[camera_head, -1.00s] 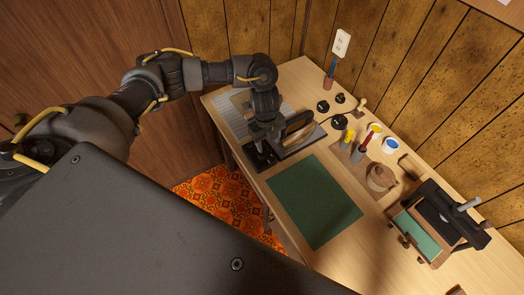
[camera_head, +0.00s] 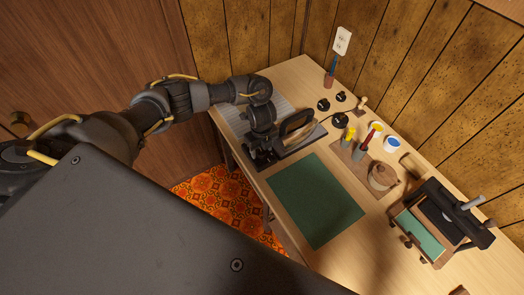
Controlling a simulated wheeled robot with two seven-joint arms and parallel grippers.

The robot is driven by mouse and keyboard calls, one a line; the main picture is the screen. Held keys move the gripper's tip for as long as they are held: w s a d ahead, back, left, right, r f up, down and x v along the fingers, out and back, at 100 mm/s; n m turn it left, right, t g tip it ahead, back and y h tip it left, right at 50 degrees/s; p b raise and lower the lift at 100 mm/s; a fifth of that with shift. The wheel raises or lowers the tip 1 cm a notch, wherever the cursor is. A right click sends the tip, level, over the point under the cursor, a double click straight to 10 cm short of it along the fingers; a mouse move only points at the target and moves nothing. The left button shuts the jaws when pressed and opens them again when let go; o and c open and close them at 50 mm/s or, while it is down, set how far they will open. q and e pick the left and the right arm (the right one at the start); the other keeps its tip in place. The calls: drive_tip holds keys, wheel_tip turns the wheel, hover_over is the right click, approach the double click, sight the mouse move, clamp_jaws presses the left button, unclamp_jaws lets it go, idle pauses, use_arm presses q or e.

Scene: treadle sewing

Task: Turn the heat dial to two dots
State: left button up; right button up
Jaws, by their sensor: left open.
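My left gripper (camera_head: 262,157) points down at the left end of the table, close to the front left side of the iron. It is open; its fingers are dark and small here. The iron (camera_head: 297,124) has a dark curved handle with a wooden grip and sits on a grey plate (camera_head: 303,143). I cannot make out a heat dial or any dots on the iron; the gripper hides part of that area. Whether the fingers touch anything I cannot tell. My right gripper is out of view.
A green mat (camera_head: 314,200) lies in front of the iron. Several small black round pieces (camera_head: 340,121) stand behind it. A wooden holder with a red-handled tool (camera_head: 367,140), a lidded pot (camera_head: 382,176) and a black framed device (camera_head: 440,215) stand to the right.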

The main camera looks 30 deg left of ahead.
use_arm(q)
drive_tip(key=shift+f, duration=0.5)
drive_tip(key=shift+d, duration=0.1)
drive_tip(key=c, duration=1)
drive_tip(key=shift+o, duration=0.2)
